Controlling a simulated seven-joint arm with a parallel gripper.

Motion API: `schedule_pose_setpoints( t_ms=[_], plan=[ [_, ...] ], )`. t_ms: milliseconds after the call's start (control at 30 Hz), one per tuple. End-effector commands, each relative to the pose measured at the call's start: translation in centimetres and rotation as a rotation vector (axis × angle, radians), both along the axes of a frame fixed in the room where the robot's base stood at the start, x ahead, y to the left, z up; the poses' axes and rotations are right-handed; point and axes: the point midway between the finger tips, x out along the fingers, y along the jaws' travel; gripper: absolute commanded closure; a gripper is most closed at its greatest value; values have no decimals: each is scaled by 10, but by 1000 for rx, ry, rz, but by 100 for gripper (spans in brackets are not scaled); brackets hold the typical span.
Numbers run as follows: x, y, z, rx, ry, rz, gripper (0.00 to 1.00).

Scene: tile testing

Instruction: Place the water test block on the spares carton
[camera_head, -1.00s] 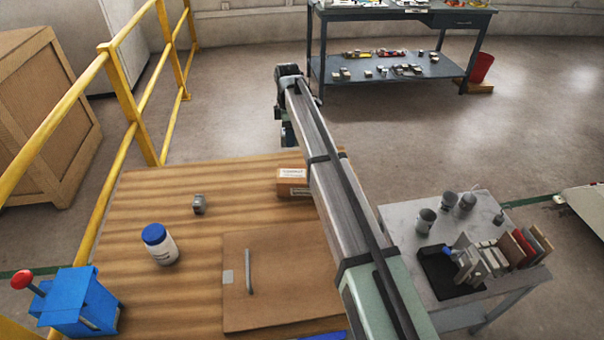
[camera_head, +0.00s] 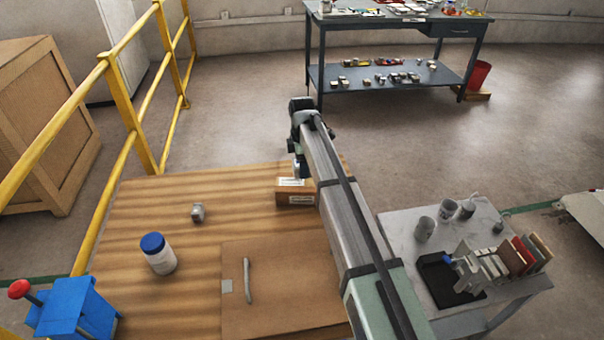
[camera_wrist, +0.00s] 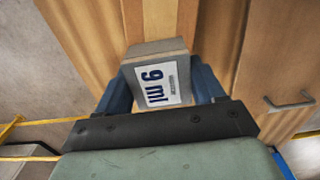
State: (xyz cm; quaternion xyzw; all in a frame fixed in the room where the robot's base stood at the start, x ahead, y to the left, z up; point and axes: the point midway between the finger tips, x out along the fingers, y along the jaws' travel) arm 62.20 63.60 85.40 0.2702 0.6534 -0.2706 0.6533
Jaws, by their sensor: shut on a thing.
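My gripper (camera_wrist: 162,92) is shut on the water test block (camera_wrist: 155,75), a grey block with a white label marked "ml" in dark blue. The block sits between the two blue fingers in the wrist view. The spares carton (camera_head: 295,197) is a small brown box with white labels at the far edge of the wooden table. In the wrist view the carton (camera_wrist: 160,18) shows a pale tape strip, partly hidden behind the block. In the head view my gripper (camera_head: 300,170) is low at the carton's far side, mostly hidden by my arm. I cannot tell whether the block touches the carton.
A blue box with a red knob (camera_head: 72,308) is at left. A grey side table (camera_head: 400,225) with cups stands right.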

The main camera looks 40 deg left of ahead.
Motion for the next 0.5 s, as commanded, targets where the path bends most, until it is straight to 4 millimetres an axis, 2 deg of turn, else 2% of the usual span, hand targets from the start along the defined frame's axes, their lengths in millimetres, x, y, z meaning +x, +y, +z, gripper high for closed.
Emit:
schedule_pose_setpoints(
  t_ms=[400, 500],
  plan=[
    [0, 0, -39, 0, 0, 0, 78],
    [0, 0, -40, 1, -1, 0, 78]
  ],
)
